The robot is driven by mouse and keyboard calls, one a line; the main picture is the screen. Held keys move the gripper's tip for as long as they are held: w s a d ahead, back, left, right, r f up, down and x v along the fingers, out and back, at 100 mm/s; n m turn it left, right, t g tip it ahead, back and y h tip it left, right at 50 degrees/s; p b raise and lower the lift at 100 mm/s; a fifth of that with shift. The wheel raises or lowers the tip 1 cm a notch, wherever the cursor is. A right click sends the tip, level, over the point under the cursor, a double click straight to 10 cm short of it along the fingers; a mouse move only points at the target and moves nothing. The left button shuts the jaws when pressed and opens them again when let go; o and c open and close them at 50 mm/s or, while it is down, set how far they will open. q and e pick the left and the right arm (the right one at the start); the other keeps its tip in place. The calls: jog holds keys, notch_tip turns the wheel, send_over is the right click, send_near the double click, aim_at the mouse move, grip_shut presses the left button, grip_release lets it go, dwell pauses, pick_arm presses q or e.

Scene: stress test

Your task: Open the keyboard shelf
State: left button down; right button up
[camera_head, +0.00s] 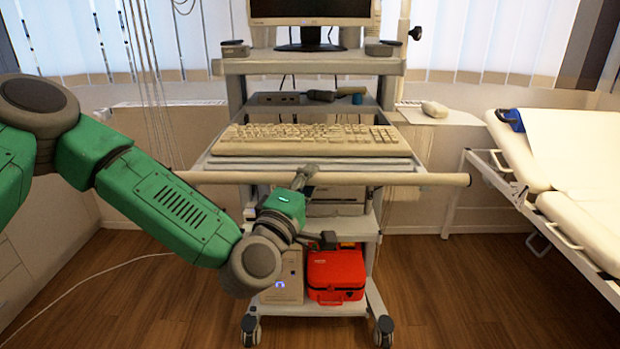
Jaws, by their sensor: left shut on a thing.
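The keyboard shelf (222,165) is a pale tray on the medical cart, with a beige keyboard (310,138) lying on it. It juts toward me in front of the upper shelves. A long beige handle bar (420,179) runs across below its front edge. My left gripper (306,174) is at the middle of this bar and shut on it, with its arm reaching up from below. The gripper partly hides the bar there, and its fingertips are small in view. My right gripper is not in view.
A monitor (311,14) stands on the cart's top shelf (310,66). A red case (336,276) sits on the bottom shelf, behind my left wrist. An examination bed (575,150) stands close on the right. The wooden floor (450,290) in front is mostly clear, with a white cable at left.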

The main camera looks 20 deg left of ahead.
pick_arm(q)
jog(key=c, duration=1.3)
grip_release()
jog(key=shift+a+f, duration=0.1)
jog(key=shift+f, duration=0.25)
jog(key=shift+c, duration=0.2)
jog(key=shift+w+r, duration=0.1)
jog(key=shift+w, duration=0.05)
jog(key=shift+s, duration=0.25)
jog(key=v, duration=1.1)
jog(key=shift+s, duration=0.2)
jog(key=shift+f, duration=0.25)
